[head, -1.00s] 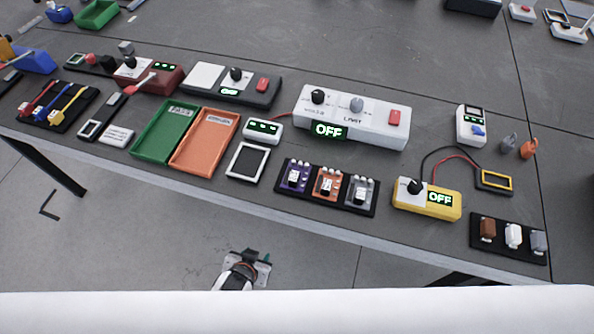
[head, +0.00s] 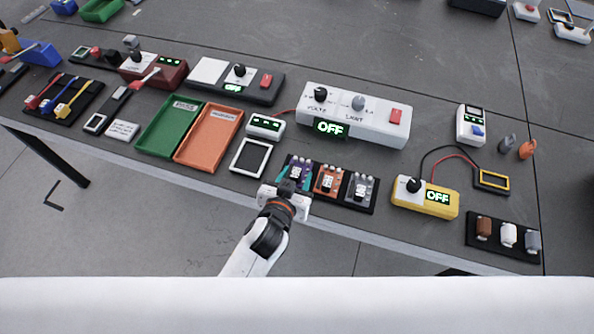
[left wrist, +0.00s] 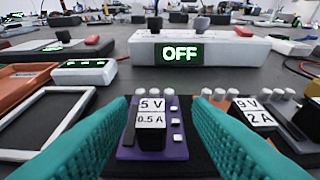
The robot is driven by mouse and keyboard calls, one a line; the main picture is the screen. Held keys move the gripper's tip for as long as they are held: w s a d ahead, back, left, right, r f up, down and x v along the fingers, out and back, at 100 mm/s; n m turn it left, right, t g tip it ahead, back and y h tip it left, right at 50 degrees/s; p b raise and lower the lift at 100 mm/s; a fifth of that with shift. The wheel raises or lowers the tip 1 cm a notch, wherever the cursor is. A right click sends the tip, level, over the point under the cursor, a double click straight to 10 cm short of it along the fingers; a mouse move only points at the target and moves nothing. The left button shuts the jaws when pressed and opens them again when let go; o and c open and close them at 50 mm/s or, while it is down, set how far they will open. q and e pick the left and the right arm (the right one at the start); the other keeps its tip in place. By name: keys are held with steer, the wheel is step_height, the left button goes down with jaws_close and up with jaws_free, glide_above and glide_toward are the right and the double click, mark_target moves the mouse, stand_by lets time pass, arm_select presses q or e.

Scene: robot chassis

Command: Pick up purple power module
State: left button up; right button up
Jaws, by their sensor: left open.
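The purple power module (head: 299,172) sits at the left end of a black tray (head: 341,205), beside an orange module (head: 329,181) and a grey module (head: 361,189). In the left wrist view the purple module (left wrist: 178,146) carries a black block labelled 5 V, 0.5 A. My left gripper (head: 286,187) is at the table's front edge, at the left end of the tray, partly covering the purple module. In the left wrist view its teal fingers (left wrist: 157,140) are open, one on each side of the module, with nothing held. My right gripper is not in view.
A white-framed panel (head: 251,158) lies left of the tray. A white supply box (head: 352,116) reading OFF stands behind it. A yellow OFF box (head: 426,199) is to the right. Green (head: 170,127) and orange trays (head: 209,138) are to the left.

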mark_target(297, 170)
arm_select(q)
steer(key=shift+a+p+x, duration=0.15)
steer(key=shift+p+x, duration=0.05)
steer(key=shift+x, duration=1.25)
steer(key=shift+a+p+x, duration=0.2)
steer(key=shift+x, duration=1.2)
steer(key=shift+w+r, duration=0.1)
jaws_close()
